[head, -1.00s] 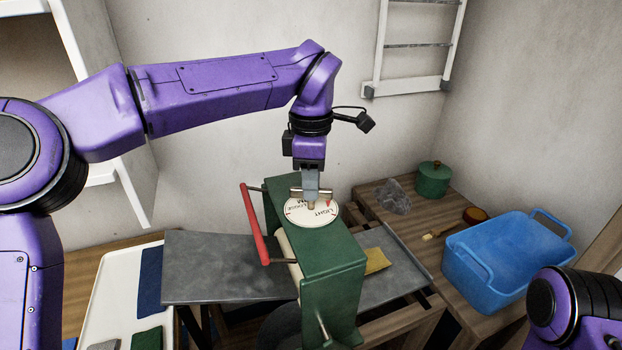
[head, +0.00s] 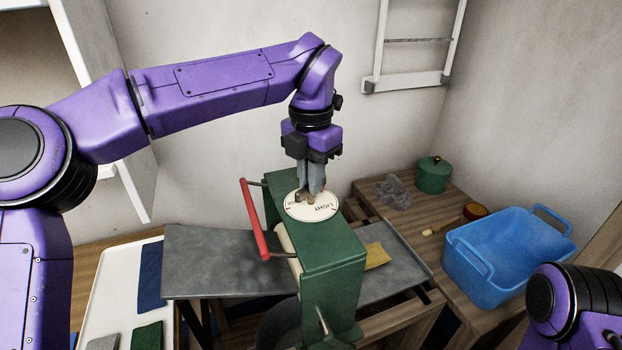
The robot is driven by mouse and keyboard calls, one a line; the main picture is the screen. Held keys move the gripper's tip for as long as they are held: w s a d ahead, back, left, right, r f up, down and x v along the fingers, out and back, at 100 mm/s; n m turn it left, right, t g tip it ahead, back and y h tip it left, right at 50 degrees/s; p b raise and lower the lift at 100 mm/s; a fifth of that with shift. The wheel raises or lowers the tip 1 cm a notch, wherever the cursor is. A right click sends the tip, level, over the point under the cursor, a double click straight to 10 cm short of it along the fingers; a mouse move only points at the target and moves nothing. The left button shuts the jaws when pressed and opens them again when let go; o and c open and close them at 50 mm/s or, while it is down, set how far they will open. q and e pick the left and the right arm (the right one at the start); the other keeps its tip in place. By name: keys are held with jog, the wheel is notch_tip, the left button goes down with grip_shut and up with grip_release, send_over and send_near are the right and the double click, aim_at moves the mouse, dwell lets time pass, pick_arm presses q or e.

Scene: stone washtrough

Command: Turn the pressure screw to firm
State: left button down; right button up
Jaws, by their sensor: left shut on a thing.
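The green press (head: 330,255) stands across a grey metal bed. On its top is a round white dial (head: 316,211) with lettering; "LIGHT" reads on its right side, and the other words are hidden or too small to read. My left gripper (head: 309,196) points straight down over the dial, shut on the pressure screw (head: 303,199) at its centre. The fingers cover most of the screw, and I cannot tell which setting it points to. The right gripper is out of view; only part of my right arm shows at the lower right.
A red handle bar (head: 254,220) sticks up at the press's left, close to the dial. A blue tub (head: 500,262), a green lidded pot (head: 433,176) and a brush (head: 441,228) are on the wooden bench at right. A white tray (head: 108,295) with folded cloths is at left.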

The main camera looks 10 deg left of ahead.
pick_arm(q)
jog(key=n+b, duration=0.1)
jog(key=n, duration=0.2)
jog(key=shift+f+n, duration=0.1)
jog(key=shift+n, duration=0.3)
jog(key=n+b, duration=0.1)
jog(key=n, duration=0.1)
jog(key=shift+n+b, duration=0.3)
jog(key=shift+n, duration=0.1)
jog(key=n+b, duration=0.2)
jog(key=n, duration=0.3)
jog(key=shift+n+b, duration=0.3)
jog(key=shift+b, duration=0.1)
jog(key=c, duration=1.2)
grip_release()
jog(key=shift+o, duration=0.2)
notch_tip(320, 180, up, 11)
jog(key=p, duration=0.3)
jog(key=shift+p, duration=0.35)
